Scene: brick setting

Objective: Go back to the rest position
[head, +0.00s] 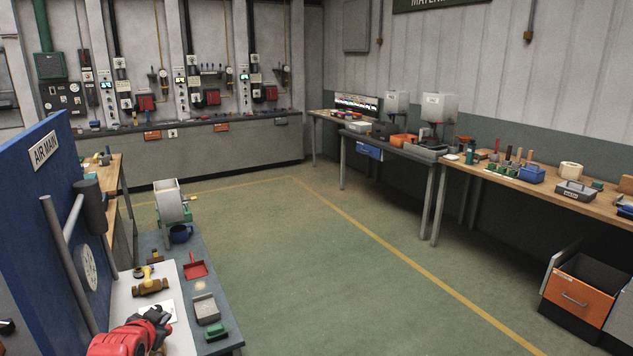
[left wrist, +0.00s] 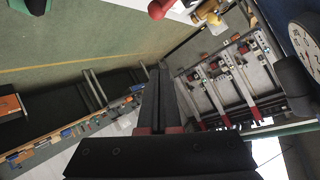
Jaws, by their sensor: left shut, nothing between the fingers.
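My left gripper (head: 157,318) is low at the left of the head view, red and black, above the near end of a bench with a white top. In the left wrist view its dark fingers (left wrist: 160,95) are together with nothing between them. A brass fitting (head: 150,287) lies on the bench just beyond the gripper, apart from it. My right gripper is in neither view.
A blue AIR MAIN panel (head: 58,200) with a grey pipe and a gauge (head: 89,268) stands close at left. Open floor lies right.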

